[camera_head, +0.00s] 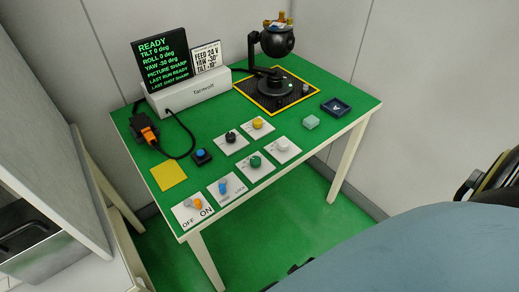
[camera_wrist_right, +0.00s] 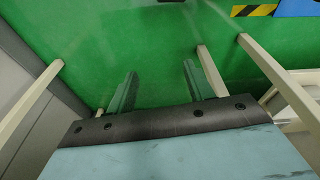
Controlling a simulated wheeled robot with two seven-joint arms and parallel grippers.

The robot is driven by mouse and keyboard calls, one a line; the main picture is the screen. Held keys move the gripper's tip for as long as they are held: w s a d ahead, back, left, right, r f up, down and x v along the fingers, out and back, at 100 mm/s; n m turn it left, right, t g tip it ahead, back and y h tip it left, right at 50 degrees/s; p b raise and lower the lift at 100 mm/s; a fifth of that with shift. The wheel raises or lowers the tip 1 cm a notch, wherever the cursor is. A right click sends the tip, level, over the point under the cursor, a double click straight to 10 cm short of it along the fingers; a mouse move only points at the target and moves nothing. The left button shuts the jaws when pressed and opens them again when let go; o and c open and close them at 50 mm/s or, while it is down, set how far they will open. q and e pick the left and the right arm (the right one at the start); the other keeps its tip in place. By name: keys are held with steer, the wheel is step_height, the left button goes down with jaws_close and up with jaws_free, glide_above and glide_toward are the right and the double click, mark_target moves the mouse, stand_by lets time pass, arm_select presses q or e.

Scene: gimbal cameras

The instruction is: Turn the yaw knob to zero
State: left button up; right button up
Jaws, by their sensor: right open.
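Several knobs on white plates sit on the green table: a black knob (camera_head: 230,137), a yellow knob (camera_head: 258,123), a green knob (camera_head: 255,161) and a white knob (camera_head: 283,145). Their labels are too small to read, so I cannot tell which is yaw. The display (camera_head: 162,61) reads READY, tilt 0, roll 0, yaw -30 deg. The black gimbal camera (camera_head: 277,42) stands on a round base. My right gripper shows in the right wrist view (camera_wrist_right: 158,77), open and empty, with green floor and pale legs beyond. My left gripper is out of view.
The table (camera_head: 345,118) also carries an OFF/ON switch plate (camera_head: 192,211), a blue switch plate (camera_head: 226,189), a blue button (camera_head: 201,155), a yellow square (camera_head: 169,176), a pale green block (camera_head: 311,121) and a dark blue tray (camera_head: 336,107). A grey cabinet (camera_head: 45,130) stands at left.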

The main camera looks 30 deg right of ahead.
steer(key=w+a+r+t+y, duration=0.1)
steer(key=w+a+r, duration=0.3)
steer(key=w+r, duration=0.75)
steer(key=w+a+r+n+y+p, duration=0.1)
steer(key=w+a+r, duration=0.25)
steer(key=r, duration=0.35)
steer(key=w+a+r+n+y+p, duration=0.15)
steer(key=a+r, duration=0.25)
steer(key=r, duration=0.4)
step_height(320, 180, up, 21)
steer(key=g+h, duration=0.3)
steer(key=h, duration=0.1)
glide_above(255, 159)
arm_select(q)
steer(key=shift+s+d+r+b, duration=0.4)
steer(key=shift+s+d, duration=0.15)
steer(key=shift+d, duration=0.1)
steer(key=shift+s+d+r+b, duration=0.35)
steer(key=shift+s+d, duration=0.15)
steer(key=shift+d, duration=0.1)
arm_select(e)
steer(key=shift+y, duration=0.25)
step_height(255, 159, down, 13)
steer(key=shift+r, duration=0.1)
steer(key=shift+c, duration=0.2)
